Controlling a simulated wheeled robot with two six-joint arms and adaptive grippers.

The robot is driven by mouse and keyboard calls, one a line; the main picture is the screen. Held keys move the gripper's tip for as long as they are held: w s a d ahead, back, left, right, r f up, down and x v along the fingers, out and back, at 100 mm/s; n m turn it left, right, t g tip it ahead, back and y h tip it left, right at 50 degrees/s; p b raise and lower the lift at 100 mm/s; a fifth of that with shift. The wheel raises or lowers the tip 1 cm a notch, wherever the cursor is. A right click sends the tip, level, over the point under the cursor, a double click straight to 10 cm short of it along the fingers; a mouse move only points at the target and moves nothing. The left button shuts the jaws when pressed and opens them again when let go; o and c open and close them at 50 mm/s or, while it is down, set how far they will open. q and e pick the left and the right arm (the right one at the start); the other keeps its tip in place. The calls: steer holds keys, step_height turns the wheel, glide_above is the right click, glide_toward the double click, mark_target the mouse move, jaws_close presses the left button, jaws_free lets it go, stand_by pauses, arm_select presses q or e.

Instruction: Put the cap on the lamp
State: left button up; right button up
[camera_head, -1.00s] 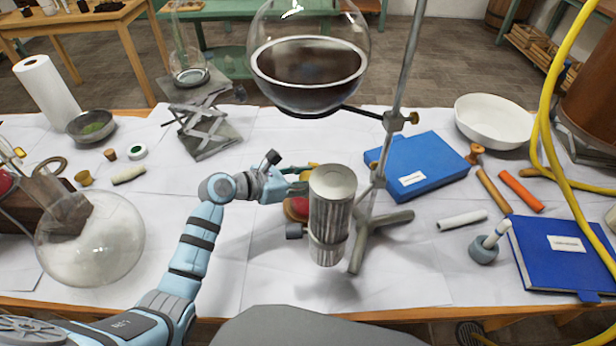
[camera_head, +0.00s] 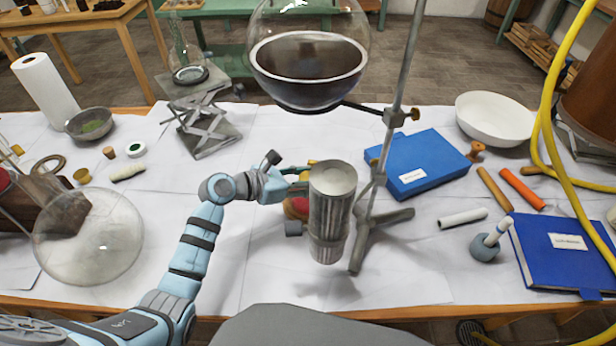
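A ridged silver metal cylinder (camera_head: 331,205), which looks like the cap, hangs upright in front of the stand, with its shadow apart from it on the white cloth. My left gripper (camera_head: 303,181) reaches it from the left. The fingers seem shut on its far left side, but their tips are hidden behind it. A small red and yellow thing (camera_head: 297,208), perhaps the lamp, sits just behind the cylinder. It is mostly hidden by the cylinder and the gripper. My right gripper is not in view.
The stand's rod (camera_head: 401,75) and feet rise close behind the cylinder, holding a round glass flask (camera_head: 306,92) above. The front cloth is clear.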

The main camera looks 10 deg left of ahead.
arm_select(q)
steer(key=shift+f, duration=0.1)
steer(key=o, duration=1.2)
steer(key=shift+a, duration=0.1)
